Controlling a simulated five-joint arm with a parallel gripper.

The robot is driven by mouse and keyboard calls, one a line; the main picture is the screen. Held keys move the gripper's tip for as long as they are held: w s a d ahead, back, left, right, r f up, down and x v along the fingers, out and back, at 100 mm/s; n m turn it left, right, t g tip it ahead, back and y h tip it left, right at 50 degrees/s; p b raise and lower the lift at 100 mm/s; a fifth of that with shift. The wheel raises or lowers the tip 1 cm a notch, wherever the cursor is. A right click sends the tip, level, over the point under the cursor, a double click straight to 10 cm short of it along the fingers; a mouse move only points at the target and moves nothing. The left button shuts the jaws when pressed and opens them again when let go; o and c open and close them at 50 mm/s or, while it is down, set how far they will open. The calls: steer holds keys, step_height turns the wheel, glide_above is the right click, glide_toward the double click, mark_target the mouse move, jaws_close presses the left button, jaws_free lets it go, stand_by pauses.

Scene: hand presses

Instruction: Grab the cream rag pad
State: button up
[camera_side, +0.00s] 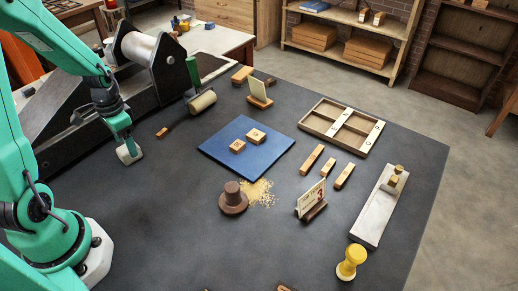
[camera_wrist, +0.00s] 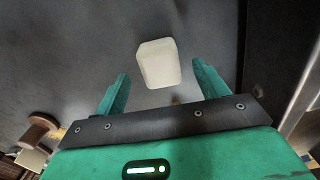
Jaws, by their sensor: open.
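The cream rag pad (camera_wrist: 158,63) is a small pale block with rounded edges. In the wrist view it lies on the dark surface, just ahead of and between my gripper's fingers. My gripper (camera_wrist: 160,70) is open, with a green finger to either side of the pad and a gap at both sides. In the side view the pad (camera_side: 130,154) shows pale at the lower end of my gripper (camera_side: 124,142), at the left of the dark table. Part of it is hidden there, and I cannot tell whether a finger touches it.
A small wooden block (camera_side: 162,133) and a green-handled roller (camera_side: 202,101) lie to the right. Behind stands the dark press bed (camera_side: 75,125). Further right are a blue mat (camera_side: 222,166) and a brown knobbed tool (camera_side: 233,200). The table in front is clear.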

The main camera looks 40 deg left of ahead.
steer(key=shift+f, duration=1.7)
steer(key=c, duration=1.1)
steer(key=shift+r, duration=0.15)
steer(key=shift+w+r, duration=0.1)
steer(key=shift+r, duration=1.9)
steer(key=d+r, duration=0.2)
steer(key=d, duration=0.2)
steer(key=d+r, duration=0.2)
steer(key=d, duration=0.1)
steer(key=d+r, duration=0.2)
steer(key=d, duration=0.2)
steer(key=shift+d+r, duration=0.35)
steer(key=shift+r, duration=0.05)
